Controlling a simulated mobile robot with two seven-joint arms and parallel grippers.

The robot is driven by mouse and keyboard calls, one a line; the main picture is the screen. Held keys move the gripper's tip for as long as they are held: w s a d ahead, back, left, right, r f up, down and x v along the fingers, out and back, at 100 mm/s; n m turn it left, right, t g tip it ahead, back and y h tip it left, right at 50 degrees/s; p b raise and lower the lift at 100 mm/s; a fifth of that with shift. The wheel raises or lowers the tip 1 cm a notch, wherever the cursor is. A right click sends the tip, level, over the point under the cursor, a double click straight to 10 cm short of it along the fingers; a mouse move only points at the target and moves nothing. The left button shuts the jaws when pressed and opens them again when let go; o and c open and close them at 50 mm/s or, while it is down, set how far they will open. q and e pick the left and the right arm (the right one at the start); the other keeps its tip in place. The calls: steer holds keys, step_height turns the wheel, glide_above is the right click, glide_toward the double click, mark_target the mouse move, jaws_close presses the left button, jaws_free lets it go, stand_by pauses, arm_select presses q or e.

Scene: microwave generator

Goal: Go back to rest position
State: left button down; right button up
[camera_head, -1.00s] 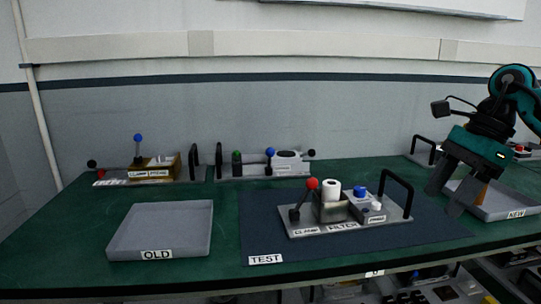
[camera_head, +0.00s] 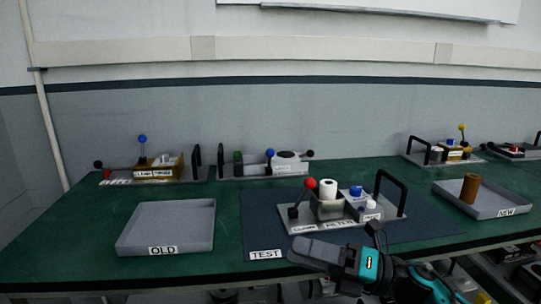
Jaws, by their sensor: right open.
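My right gripper (camera_head: 318,252) is at the bottom of the head view, in front of the table's front edge. It points left and holds nothing that I can see; its fingers are seen nearly edge-on. My left gripper is not in view. Behind the right gripper, the filter fixture (camera_head: 338,224) with a red-knobbed clamp lever (camera_head: 310,184) stands on the dark TEST mat (camera_head: 262,215). A white cylinder (camera_head: 328,187) stands upright in the fixture. A brown cylinder (camera_head: 469,188) stands in the NEW tray (camera_head: 504,211) at the right.
The empty OLD tray (camera_head: 165,222) lies at the left of the green table (camera_head: 90,232). Other fixtures stand along the back: one with a blue lever (camera_head: 142,140), one in the middle (camera_head: 285,158), and more at the back right (camera_head: 452,152). A black handle (camera_head: 392,190) rises from the filter fixture.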

steer(key=s+d+f+m+t+h, duration=0.15)
steer(key=f+m+t+h, duration=0.25)
steer(key=m, duration=0.5)
steer(key=d+f+m+t+h+p, duration=0.1)
steer(key=d+f+m+t+h, duration=0.3)
steer(key=m, duration=0.4)
steer(key=s+d+f+m+t+h, duration=0.1)
steer(key=f+m+t+h, duration=0.35)
steer(key=m, duration=0.45)
steer(key=s+d+f+m+g+h, duration=0.2)
steer(key=s+f+m+g, duration=0.1)
steer(key=s+f+m, duration=0.3)
steer(key=s+d+f+m+g+h, duration=0.3)
steer(key=s+f+m, duration=0.3)
steer(key=s+f, duration=0.2)
steer(key=shift+s+f+p, duration=0.3)
steer(key=shift+f, duration=0.6)
steer(key=shift+d, duration=0.1)
steer(key=shift+c, duration=0.3)
